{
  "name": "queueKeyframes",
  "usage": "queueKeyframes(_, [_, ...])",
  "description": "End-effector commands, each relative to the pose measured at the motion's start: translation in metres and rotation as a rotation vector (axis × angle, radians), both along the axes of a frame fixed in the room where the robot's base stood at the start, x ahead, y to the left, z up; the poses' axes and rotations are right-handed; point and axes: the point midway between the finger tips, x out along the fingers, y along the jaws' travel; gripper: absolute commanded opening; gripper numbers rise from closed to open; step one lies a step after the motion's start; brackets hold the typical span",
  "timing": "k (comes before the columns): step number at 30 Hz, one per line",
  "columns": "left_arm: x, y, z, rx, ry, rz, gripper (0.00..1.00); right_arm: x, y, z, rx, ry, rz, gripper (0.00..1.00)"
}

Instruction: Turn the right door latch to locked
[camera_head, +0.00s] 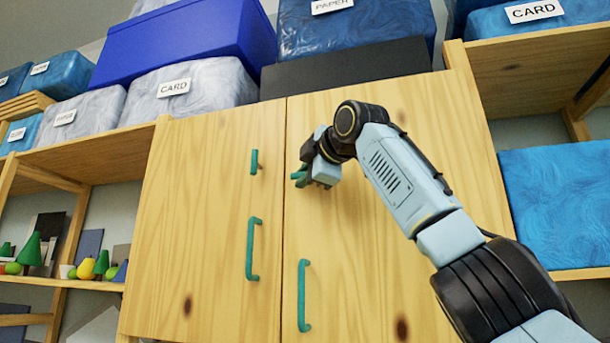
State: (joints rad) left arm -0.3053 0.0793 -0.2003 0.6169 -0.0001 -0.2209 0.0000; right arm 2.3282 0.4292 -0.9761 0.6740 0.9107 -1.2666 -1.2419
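A light wooden cabinet with two closed doors stands in front of me. The right door (370,270) carries a long green handle (304,296) low near the middle gap. The right door latch (299,175) is a small green piece higher up, mostly hidden behind my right gripper. My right gripper (308,180) is at this latch, its fingers close to or touching it; I cannot tell whether they are closed on it. The left door (205,230) has an upright green latch (254,162) and a long green handle (252,249). My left gripper is not in view.
Blue and grey boxes (190,88) and a dark flat box (345,68) sit on top of the cabinet. Open shelves with small coloured objects (86,268) stand at left. A shelf with a blue box (560,205) stands at right. The door fronts below my gripper are clear.

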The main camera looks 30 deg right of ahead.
Motion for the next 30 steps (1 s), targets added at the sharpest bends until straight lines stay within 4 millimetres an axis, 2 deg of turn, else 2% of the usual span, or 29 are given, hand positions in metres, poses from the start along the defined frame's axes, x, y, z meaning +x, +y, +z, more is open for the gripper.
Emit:
queueKeyframes(2, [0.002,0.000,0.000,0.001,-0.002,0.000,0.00,0.000,0.000,0.000,0.000,0.000,0.000,0.00])
queueKeyframes(14, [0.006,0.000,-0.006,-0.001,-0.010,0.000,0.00,0.001,-0.001,-0.002,0.037,-0.042,0.000,0.00])
queueKeyframes(30, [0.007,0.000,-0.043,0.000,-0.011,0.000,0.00,0.001,0.000,-0.005,0.318,-0.372,0.002,0.00])
